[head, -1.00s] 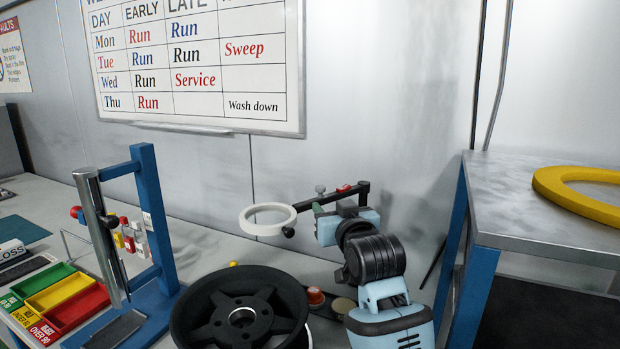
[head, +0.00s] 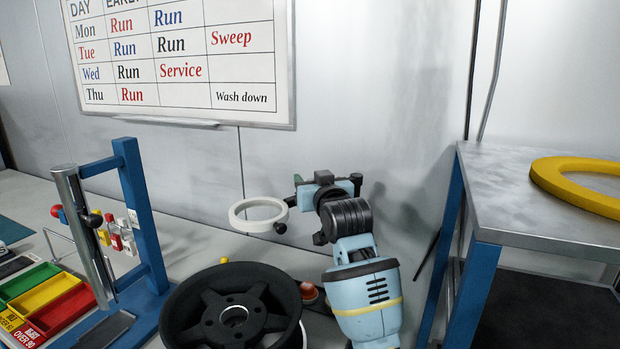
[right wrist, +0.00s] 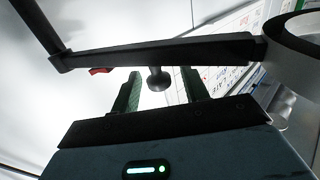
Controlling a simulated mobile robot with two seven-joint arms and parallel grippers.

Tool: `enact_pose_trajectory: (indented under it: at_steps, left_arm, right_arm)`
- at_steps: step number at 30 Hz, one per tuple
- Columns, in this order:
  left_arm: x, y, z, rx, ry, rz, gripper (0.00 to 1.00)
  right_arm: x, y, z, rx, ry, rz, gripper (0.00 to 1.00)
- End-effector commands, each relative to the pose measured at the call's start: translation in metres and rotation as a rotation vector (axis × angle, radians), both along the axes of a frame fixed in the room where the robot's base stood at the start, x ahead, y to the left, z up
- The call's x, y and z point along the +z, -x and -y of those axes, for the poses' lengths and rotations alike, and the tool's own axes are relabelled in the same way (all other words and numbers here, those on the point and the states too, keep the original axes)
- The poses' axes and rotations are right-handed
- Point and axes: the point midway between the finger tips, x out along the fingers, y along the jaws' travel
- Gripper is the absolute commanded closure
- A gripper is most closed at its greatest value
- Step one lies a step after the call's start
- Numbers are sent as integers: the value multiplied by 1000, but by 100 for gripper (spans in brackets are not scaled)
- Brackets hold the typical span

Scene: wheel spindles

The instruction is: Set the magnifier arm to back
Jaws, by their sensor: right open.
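The magnifier's white ring lens (head: 258,214) stands above the wheel in the head view, with a dark knob (head: 280,228) at its right edge. My right gripper (head: 296,190) is just right of the ring and hides most of the magnifier arm there. In the right wrist view the dark magnifier arm (right wrist: 190,50) runs across beyond the fingers, and the ring (right wrist: 298,45) is at the right. A small round knob (right wrist: 157,79) under the arm appears between the two green, open fingers (right wrist: 158,90). No finger visibly touches it. My left gripper is out of view.
A black wheel (head: 190,310) stands below the ring. A blue post frame (head: 142,210) and coloured trays (head: 50,292) are at left. A metal side table (head: 510,215) with a yellow ring (head: 575,187) is at right. The wall is close behind.

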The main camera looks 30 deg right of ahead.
Motion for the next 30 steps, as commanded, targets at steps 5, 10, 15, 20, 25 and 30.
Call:
enact_pose_trajectory:
  at_steps: [5, 10, 15, 20, 25, 30]
  left_arm:
    - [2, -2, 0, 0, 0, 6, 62]
    - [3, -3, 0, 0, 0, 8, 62]
    - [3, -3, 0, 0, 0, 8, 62]
    - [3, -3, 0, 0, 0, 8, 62]
    - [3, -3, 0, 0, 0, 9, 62]
    - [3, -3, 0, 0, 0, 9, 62]
  right_arm:
    - [2, -13, 2, 0, 0, 2, 55]
    - [1, -17, 3, 0, 0, 1, 55]
    - [1, -17, 3, 0, 0, 1, 55]
    - [1, -17, 3, 0, 0, 1, 68]
    - [1, -17, 3, 0, 0, 1, 90]
    - [1, -17, 3, 0, 0, 1, 100]
